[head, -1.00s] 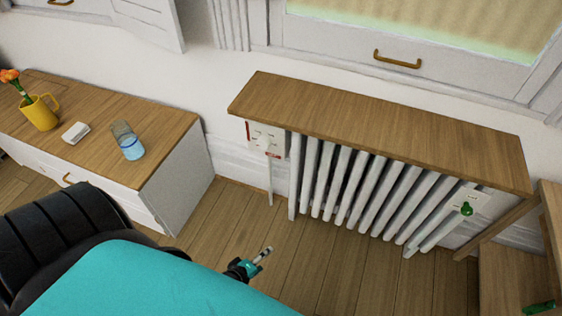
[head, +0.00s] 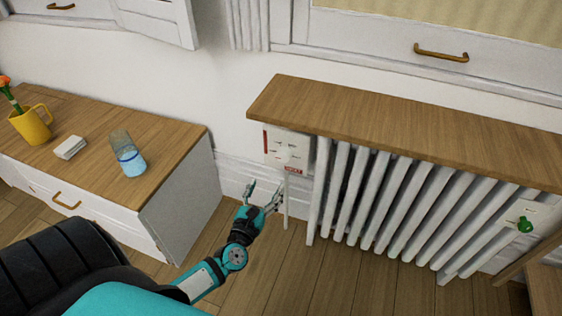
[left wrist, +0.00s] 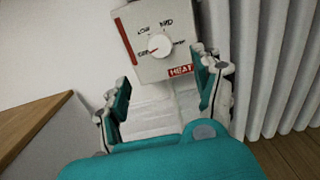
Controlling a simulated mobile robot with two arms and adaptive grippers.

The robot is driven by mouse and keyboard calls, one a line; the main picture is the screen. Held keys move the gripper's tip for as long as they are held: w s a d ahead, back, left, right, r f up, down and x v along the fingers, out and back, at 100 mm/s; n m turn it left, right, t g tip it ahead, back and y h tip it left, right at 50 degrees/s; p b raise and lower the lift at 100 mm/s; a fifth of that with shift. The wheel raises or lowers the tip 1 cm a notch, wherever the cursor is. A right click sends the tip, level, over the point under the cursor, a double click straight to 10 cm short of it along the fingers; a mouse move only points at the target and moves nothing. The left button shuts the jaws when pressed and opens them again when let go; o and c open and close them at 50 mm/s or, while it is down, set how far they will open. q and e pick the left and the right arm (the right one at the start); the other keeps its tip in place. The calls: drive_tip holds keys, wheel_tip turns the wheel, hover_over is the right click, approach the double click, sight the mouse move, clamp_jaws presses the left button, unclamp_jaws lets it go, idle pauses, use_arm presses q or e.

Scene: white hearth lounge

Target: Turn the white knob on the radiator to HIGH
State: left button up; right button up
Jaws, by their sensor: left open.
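The white round knob (head: 287,153) sits on a pale control plate (head: 274,142) at the radiator's left end. The left wrist view shows the knob (left wrist: 160,46) close up, with LOW and MID above it and a red HEAT label below. Its pointer mark seems to lie toward the lower left; the side labels are blurred. My left gripper (head: 265,188) is open and empty, below and slightly left of the plate in the head view. In the left wrist view its fingers (left wrist: 163,78) spread below the knob, apart from it. My right gripper is out of view.
The white ribbed radiator (head: 385,210) stands under a wooden shelf (head: 400,115); a green knob (head: 525,225) is at its right end. A low cabinet (head: 175,165) at left bears a yellow mug (head: 32,125), a glass (head: 130,160) and a white block (head: 70,147).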

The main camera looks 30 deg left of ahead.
sight(282, 159)
use_arm(q)
drive_tip(key=b+x, duration=0.1)
drive_tip(key=x, duration=1)
drive_tip(key=shift+w, duration=0.3)
drive_tip(key=shift+w+a, duration=0.1)
drive_tip(key=shift+w, duration=0.4)
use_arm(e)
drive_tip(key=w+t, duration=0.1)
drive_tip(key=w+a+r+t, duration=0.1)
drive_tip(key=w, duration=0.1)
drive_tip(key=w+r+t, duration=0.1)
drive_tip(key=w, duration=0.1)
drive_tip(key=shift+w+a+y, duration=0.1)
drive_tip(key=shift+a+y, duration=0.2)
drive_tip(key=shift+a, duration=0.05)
use_arm(q)
drive_tip(key=c, duration=1.2)
